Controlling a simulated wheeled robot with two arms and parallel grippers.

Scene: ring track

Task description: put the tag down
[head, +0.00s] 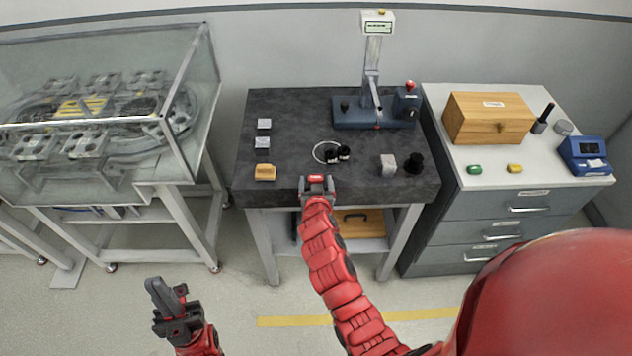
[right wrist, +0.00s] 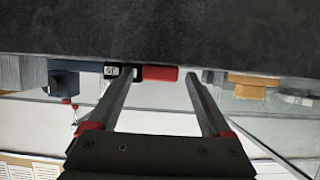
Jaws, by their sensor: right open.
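The tag (right wrist: 160,73) shows as a small red piece between the fingertips in the right wrist view. A white label with dark marks (right wrist: 112,71) is beside it, partly behind one finger. My right gripper (right wrist: 160,76) is open around the red piece, at the edge of the dark tabletop. In the head view my right gripper (head: 317,182) is at the front edge of the dark table (head: 300,110), with a bit of red between its fingers. Whether the tag touches the tabletop is unclear. My left gripper (head: 168,292) is low over the floor, away from the table; its jaw gap is unclear.
On the table are a white ring (head: 318,152) with black parts, a wooden block (head: 265,172), a grey block (head: 388,165), a black knob (head: 413,163) and a stand (head: 372,60). A cabinet (head: 510,205) is right; a glass case (head: 90,120) is left.

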